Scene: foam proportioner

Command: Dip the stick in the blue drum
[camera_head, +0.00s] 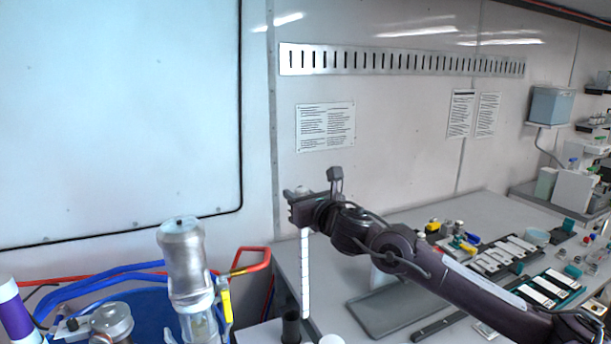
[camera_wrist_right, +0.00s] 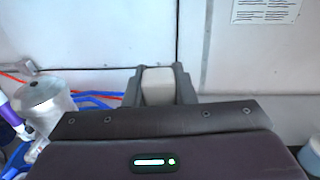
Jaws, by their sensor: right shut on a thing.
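The white stick (camera_head: 305,272), marked along its length, hangs upright below my right gripper (camera_head: 297,203). The right gripper is shut on the stick's top end, which shows as a pale block between the fingers in the right wrist view (camera_wrist_right: 157,86). The blue drum (camera_head: 148,312) is at the lower left of the head view, partly hidden by hoses and metal fittings. The stick is to the right of the drum, apart from it in the picture. My left gripper is not in view.
A silver pump (camera_head: 185,265) stands at the drum, with a red-handled pipe (camera_head: 250,262) and blue hoses beside it. A dark cylinder (camera_head: 291,326) is near the stick's lower end. The grey bench (camera_head: 340,262) carries slides and small parts at right.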

